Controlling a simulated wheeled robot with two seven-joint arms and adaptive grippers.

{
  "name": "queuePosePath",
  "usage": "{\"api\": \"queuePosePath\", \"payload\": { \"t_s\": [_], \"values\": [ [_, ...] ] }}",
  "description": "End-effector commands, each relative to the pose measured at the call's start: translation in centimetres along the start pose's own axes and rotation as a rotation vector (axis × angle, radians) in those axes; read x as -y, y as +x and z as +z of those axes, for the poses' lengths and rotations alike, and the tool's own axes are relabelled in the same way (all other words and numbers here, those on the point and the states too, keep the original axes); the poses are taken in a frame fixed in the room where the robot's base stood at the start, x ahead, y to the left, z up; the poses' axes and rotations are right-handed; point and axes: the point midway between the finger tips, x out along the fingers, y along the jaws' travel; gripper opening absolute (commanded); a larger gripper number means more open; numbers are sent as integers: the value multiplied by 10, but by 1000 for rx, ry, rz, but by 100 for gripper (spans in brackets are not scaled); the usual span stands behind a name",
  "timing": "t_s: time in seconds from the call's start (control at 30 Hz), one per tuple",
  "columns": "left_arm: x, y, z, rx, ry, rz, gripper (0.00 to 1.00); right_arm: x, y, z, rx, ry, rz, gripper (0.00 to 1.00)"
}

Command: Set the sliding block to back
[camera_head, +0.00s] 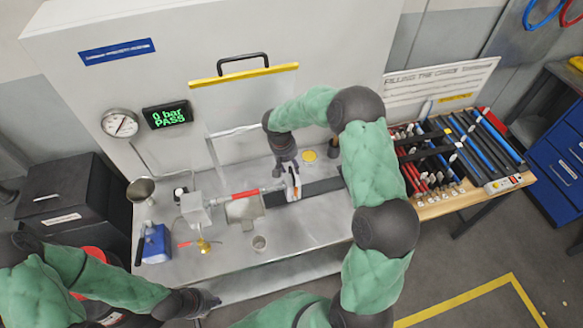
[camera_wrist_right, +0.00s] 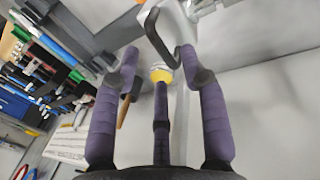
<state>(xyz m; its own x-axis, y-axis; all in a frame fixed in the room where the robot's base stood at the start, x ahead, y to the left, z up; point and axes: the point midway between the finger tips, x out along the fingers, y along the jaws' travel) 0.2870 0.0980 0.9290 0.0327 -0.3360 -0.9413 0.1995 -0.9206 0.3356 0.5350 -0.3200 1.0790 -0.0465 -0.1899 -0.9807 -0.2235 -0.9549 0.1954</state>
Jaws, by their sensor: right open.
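The sliding block (camera_head: 293,193) is a pale upright piece on the dark rail (camera_head: 322,187) that runs across the metal bench. My right gripper (camera_head: 287,167) is over the block, just behind its top. In the right wrist view, the gripper (camera_wrist_right: 159,58) has its purple fingers spread apart. A white part with a dark bent handle (camera_wrist_right: 163,42), seemingly the block's, lies at the fingertips; I cannot tell whether they touch. My left gripper (camera_head: 203,303) is low in front of the bench, away from the block; its fingers are too dark to read.
A small cup (camera_head: 259,243) stands in front. A yellow disc (camera_head: 309,155) lies behind the rail. A wooden table (camera_head: 445,206) with tools stands right. The bench's front right is clear.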

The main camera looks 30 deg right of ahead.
Motion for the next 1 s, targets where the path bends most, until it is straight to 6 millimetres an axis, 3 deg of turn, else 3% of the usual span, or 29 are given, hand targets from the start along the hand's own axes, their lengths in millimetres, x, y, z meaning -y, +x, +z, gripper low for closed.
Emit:
{"api": "queuePosePath", "payload": {
  "t_s": [0.2, 0.53, 0.57, 0.7, 1.0],
  "values": [
    [-1, -2, 0, 0, 0, 0, 0, 0, 20, 0, 0, 2, 0, 44],
    [-1, -2, 0, 0, 0, 0, 0, 0, 23, 0, -1, 1, 0, 44],
    [-1, -2, 0, 0, 0, 0, 0, 0, 23, 0, -1, 1, 0, 41],
    [-1, -2, 0, 0, 0, 0, 0, 0, 23, 0, -1, 1, 0, 1],
    [0, 1, 0, 0, 0, 0, 0, -8, 26, -1, -1, 3, 0, 0]
  ]
}}
